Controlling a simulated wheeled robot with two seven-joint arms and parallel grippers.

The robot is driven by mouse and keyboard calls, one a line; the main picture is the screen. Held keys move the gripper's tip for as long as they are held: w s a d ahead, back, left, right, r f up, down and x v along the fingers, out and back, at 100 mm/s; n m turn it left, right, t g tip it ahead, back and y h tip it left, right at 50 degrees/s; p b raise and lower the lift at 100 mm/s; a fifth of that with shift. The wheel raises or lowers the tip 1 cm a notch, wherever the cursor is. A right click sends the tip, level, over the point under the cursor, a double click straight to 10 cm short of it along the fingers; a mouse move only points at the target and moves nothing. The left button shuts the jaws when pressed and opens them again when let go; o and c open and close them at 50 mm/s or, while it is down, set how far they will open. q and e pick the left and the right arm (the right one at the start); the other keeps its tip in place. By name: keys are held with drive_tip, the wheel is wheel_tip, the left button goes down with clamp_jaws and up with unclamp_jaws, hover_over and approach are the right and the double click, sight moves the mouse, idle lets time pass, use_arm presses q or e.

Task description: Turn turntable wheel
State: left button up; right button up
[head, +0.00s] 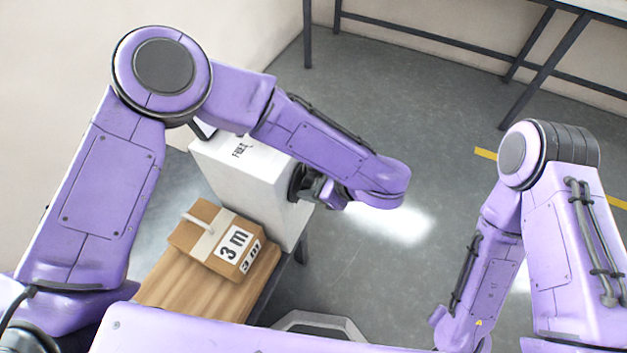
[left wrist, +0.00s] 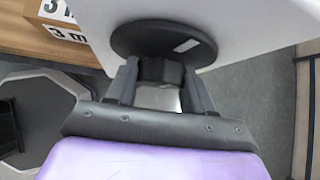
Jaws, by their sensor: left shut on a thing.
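A white box-shaped machine (head: 240,180) stands on the wooden table. The black turntable wheel (left wrist: 163,42) is on its side face, with a light mark on its rim. In the head view the wheel (head: 296,183) is partly hidden by my gripper. My left gripper (head: 318,187) reaches the wheel from the right. In the left wrist view its two fingers (left wrist: 160,80) are shut on the wheel's black hub. My right arm is at the right of the head view, but its gripper does not show.
A cardboard box (head: 208,232) marked "3 m" sits on the wooden table (head: 165,290) beside the machine. A dark-framed table (head: 545,55) stands at the back right. The grey floor (head: 400,130) between is clear.

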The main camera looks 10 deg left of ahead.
use_arm(q)
drive_tip(key=shift+w+m+g+y+p, duration=0.1)
drive_tip(key=shift+m+g+y+p, duration=0.35)
drive_tip(key=shift+g, duration=0.5)
drive_tip(key=shift+w+m+g+y+p, duration=0.15)
drive_tip(key=shift+m+g+p, duration=0.15)
drive_tip(key=shift+m+g, duration=0.5)
drive_tip(key=shift+s+g, duration=0.1)
drive_tip(key=shift+g, duration=0.15)
drive_tip(key=o, duration=1)
drive_tip(key=shift+d, duration=0.1)
drive_tip(key=b+v, duration=0.1)
drive_tip(key=v, duration=0.9)
drive_tip(key=shift+d+r, duration=0.15)
drive_tip(key=shift+d, duration=0.1)
